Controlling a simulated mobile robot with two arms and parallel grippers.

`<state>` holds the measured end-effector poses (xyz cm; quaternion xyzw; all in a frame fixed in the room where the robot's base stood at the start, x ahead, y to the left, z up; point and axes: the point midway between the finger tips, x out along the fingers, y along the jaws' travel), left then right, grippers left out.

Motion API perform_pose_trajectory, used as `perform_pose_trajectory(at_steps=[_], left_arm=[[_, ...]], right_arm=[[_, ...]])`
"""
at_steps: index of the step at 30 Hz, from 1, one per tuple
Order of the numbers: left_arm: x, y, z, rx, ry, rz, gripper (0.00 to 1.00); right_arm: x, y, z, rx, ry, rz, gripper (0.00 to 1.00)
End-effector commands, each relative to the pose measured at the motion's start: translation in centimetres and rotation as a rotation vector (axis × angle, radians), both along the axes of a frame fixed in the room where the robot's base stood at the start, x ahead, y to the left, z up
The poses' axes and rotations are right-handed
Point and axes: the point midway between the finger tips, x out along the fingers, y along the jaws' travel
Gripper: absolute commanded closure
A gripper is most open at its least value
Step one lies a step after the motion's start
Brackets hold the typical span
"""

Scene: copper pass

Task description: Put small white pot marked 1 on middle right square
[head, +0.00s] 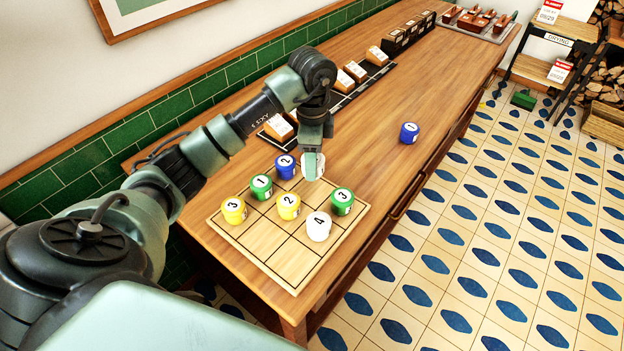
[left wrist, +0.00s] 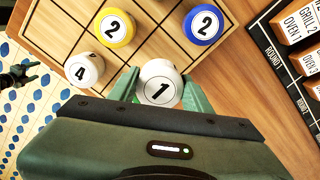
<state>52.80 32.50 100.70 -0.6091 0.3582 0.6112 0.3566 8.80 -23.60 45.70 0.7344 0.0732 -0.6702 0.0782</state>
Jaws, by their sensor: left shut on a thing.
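The small white pot marked 1 (left wrist: 160,88) is between the fingers of my left gripper (left wrist: 160,95), which is shut on it. In the head view my left gripper (head: 313,168) is at the board's far edge, with the white pot (head: 321,160) partly hidden behind a finger. The wooden grid board (head: 293,263) lies on the table. I cannot tell whether the pot touches the surface. A green pot 3 (head: 342,201) and a white pot 4 (head: 319,228) stand toward the board's right side.
Blue pot 2 (head: 285,166), green pot 1 (head: 261,187), yellow pot 3 (head: 234,210) and yellow pot 2 (head: 289,206) are also on the board. Its near squares are bare. Blue pot 1 (head: 409,132) stands apart on the wooden table (head: 375,165). A dark labelled strip (head: 345,98) lies along the wall.

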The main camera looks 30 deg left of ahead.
Motion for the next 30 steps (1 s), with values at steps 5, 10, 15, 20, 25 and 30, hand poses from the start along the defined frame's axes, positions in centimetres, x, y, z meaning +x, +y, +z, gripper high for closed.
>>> perform_pose_trajectory(at_steps=[5, 10, 15, 20, 25, 30], left_arm=[[0.0, 0.1, -1.9, 0.000, -0.002, 0.001, 0.98], [-0.1, 0.1, -3.7, 0.002, 0.001, -0.001, 0.98], [0.0, 0.0, -6.0, 0.000, -0.001, -0.001, 0.98], [0.1, 0.0, -6.5, 0.001, -0.004, -0.001, 0.98], [0.1, 0.0, -6.5, 0.001, -0.004, -0.001, 0.98], [0.0, 0.1, -6.7, 0.001, -0.003, -0.001, 0.32]], right_arm=[[0.0, 0.1, 0.7, 0.002, -0.001, 0.000, 0.30], [0.0, 0.2, 1.2, 0.003, 0.000, 0.000, 0.30], [0.0, 0.2, 1.6, 0.003, 0.000, 0.001, 0.30], [0.0, 0.2, 1.6, 0.003, 0.000, 0.001, 0.30], [0.0, 0.2, 1.5, 0.003, 0.000, 0.001, 0.30], [0.0, 0.2, 1.4, 0.003, 0.000, 0.001, 0.30]])
